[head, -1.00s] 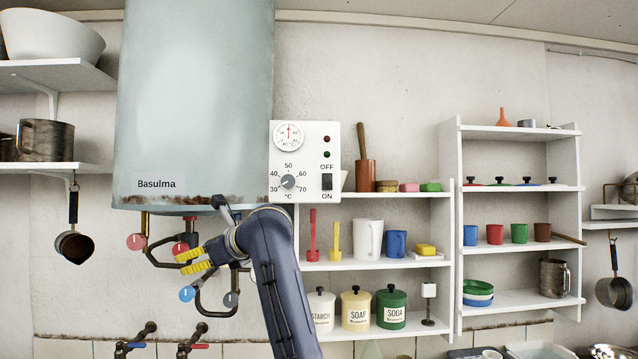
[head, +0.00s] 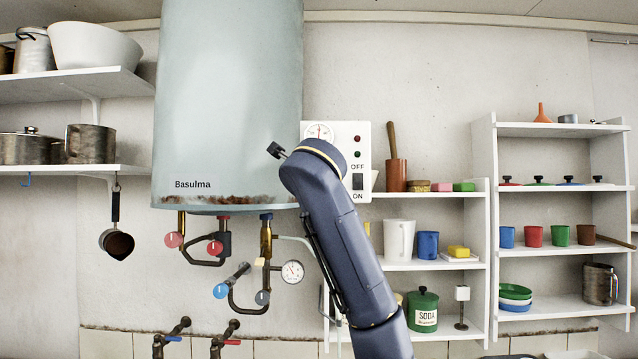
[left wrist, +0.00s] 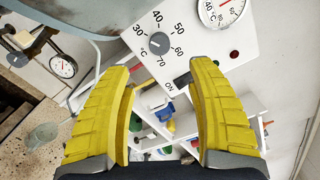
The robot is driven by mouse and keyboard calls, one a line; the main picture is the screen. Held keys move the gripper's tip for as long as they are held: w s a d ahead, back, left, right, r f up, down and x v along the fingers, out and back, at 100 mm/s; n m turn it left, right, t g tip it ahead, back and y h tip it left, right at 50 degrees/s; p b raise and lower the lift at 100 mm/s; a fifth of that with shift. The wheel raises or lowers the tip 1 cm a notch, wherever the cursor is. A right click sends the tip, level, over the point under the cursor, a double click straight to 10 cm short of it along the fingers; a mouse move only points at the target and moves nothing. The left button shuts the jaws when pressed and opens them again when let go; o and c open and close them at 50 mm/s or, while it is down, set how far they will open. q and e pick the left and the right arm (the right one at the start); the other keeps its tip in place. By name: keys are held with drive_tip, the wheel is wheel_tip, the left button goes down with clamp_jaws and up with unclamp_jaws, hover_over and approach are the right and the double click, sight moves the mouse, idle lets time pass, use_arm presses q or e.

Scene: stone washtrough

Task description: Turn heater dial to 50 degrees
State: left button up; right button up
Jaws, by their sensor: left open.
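The heater's white control panel (head: 345,130) hangs on the wall right of the pale blue boiler (head: 228,100) in the head view. My left arm covers its lower left part, and the dial is hidden there. The dial's pointer is too small to read surely. My left gripper (left wrist: 161,68) is open and empty, its yellow fingers apart with the dial seen just beyond the gap. My right gripper is not in view.
The panel also bears a thermometer gauge (left wrist: 218,10), a red lamp (left wrist: 234,54) and a dark switch (head: 358,182). Pipes with red and blue taps (head: 221,291) and a round gauge (head: 292,272) sit below the boiler. Shelves (head: 480,200) with cups and jars stand right.

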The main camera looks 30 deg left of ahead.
use_arm(q)
drive_tip(key=x, duration=1.2)
drive_tip(key=shift+w+a, duration=0.15)
drive_tip(key=shift+w, duration=0.1)
drive_tip(key=shift+c, duration=0.5)
clamp_jaws()
